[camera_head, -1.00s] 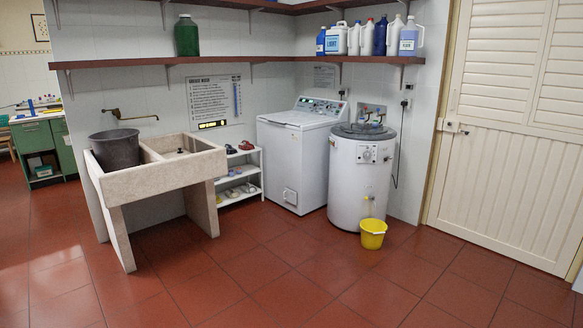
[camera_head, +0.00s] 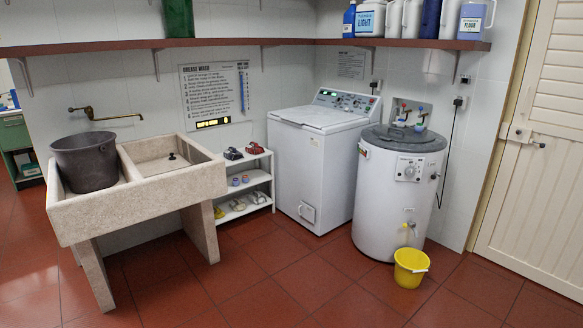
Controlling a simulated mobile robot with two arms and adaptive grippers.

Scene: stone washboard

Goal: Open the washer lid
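The washer (camera_head: 312,165) is a white top-loading machine against the back wall, near the middle of the view. Its lid (camera_head: 318,117) lies flat and closed on top, in front of a raised control panel (camera_head: 346,102) with knobs. Neither of my grippers nor my arms show in the head view.
A round white boiler (camera_head: 398,190) stands close at the washer's right, with a yellow bucket (camera_head: 410,268) before it. A shoe rack (camera_head: 245,185) and a stone sink (camera_head: 140,190) holding a dark bucket (camera_head: 86,160) are at left. The red tiled floor (camera_head: 270,290) in front is clear.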

